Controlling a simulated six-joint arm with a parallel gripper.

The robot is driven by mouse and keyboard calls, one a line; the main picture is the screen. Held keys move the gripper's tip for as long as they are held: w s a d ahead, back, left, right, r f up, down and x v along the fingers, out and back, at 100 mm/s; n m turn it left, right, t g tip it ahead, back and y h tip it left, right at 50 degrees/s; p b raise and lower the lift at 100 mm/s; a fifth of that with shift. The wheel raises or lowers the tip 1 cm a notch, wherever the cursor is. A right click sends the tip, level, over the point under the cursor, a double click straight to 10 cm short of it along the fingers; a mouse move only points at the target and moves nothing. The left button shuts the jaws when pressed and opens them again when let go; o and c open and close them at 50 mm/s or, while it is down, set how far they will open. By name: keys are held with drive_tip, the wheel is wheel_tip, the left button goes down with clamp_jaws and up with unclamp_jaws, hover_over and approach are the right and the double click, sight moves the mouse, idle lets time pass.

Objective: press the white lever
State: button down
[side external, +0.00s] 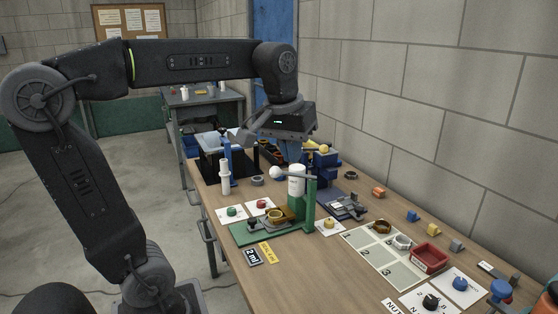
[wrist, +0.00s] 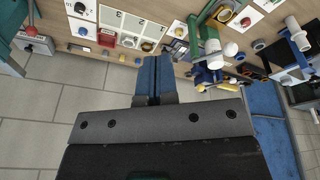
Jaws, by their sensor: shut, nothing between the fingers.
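A white ball-ended lever (side external: 277,172) sticks out to the left of a white cylinder (side external: 296,182) on a green press-like stand (side external: 311,196). In the wrist view the white ball (wrist: 231,49) shows to the right of my fingers. My gripper (side external: 291,158) hangs from the arm above and behind the stand, its blue fingers pointing down. In the wrist view the gripper (wrist: 152,62) has its two blue fingers together with nothing between them. I see no contact with the lever.
A blue stand with a white cylinder (side external: 225,176) is left of the green stand. A numbered board (side external: 383,262), a red tray (side external: 430,257) and several knob panels lie toward the front right. Small coloured blocks line the wall side. The wall (side external: 430,120) bounds the table on the right.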

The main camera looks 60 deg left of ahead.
drive_tip(key=w+a+r+n+g, duration=0.1)
drive_tip(key=w+a+n, duration=0.2)
drive_tip(key=a, duration=0.3)
drive_tip(key=w+a+r+n+g+h, duration=0.1)
drive_tip(key=w+a+n+g, duration=0.1)
drive_tip(key=a+n, duration=0.2)
drive_tip(key=w+a+r+n+g, duration=0.1)
drive_tip(key=w+a+n, duration=0.2)
drive_tip(key=a, duration=0.7)
drive_tip(key=shift+w+a+n, duration=0.25)
drive_tip(key=shift+w+n, duration=0.05)
drive_tip(key=shift+n, duration=0.3)
drive_tip(key=shift+f, duration=0.15)
drive_tip(key=f, duration=0.4)
drive_tip(key=s+f, duration=0.1)
drive_tip(key=f, duration=0.4)
drive_tip(key=s+f, duration=0.1)
drive_tip(key=f, duration=0.3)
drive_tip(key=shift+s+d+f, duration=0.1)
drive_tip(key=shift+d+f, duration=0.2)
